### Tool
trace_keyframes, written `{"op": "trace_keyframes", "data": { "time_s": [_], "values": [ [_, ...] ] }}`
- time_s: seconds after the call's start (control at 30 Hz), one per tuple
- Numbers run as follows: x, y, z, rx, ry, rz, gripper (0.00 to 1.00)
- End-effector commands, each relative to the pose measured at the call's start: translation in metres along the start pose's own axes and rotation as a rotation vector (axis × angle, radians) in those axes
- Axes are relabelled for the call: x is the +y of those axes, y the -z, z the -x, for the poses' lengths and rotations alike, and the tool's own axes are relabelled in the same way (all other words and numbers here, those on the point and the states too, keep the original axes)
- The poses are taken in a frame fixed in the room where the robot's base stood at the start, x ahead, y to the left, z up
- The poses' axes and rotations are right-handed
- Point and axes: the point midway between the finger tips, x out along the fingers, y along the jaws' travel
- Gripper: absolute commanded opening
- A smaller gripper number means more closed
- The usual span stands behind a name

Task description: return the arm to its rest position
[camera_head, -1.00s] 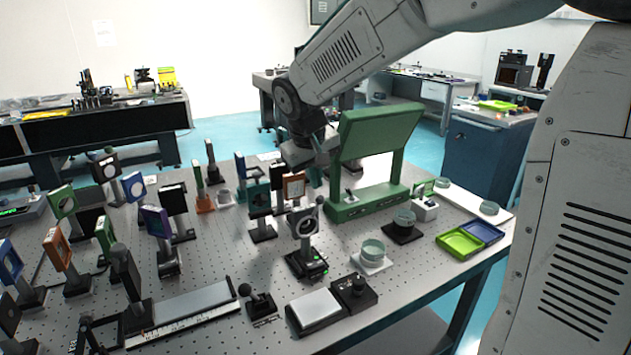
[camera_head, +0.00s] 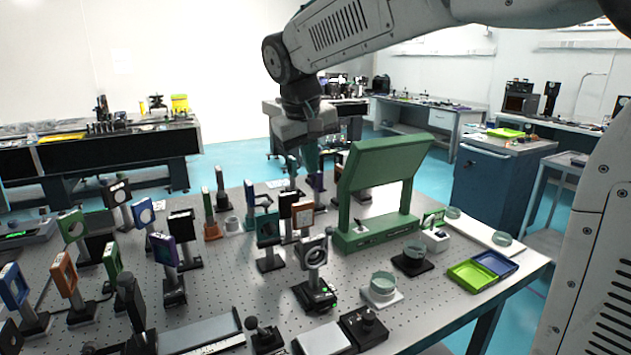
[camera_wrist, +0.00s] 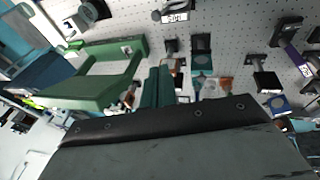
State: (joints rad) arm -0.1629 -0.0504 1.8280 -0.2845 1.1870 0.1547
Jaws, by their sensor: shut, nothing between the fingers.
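My arm reaches in from the upper right in the head view and bends down at its wrist. My gripper (camera_head: 310,158) hangs above the back part of the optical table (camera_head: 225,282), left of the green frame stand (camera_head: 385,178). In the wrist view the two dark green fingers of my gripper (camera_wrist: 158,86) lie side by side, shut and empty. The green stand also shows there at the left (camera_wrist: 105,75), apart from the fingers.
Several upright optic mounts crowd the table's left and middle, one (camera_head: 315,270) at the front. Green and blue trays (camera_head: 474,273) lie near the right edge. A blue cabinet (camera_head: 497,185) stands behind. Open air surrounds the raised arm.

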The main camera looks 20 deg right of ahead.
Motion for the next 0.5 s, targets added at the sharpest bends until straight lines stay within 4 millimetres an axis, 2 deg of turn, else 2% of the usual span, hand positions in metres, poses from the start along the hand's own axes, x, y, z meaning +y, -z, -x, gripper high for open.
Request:
{"op": "trace_keyframes", "data": {
  "time_s": [0.2, 0.5],
  "values": [
    [-0.001, 0.000, 0.015, 0.000, 0.000, 0.000, 0.00],
    [-0.001, 0.000, 0.016, -0.001, 0.000, 0.000, 0.00]
  ]
}}
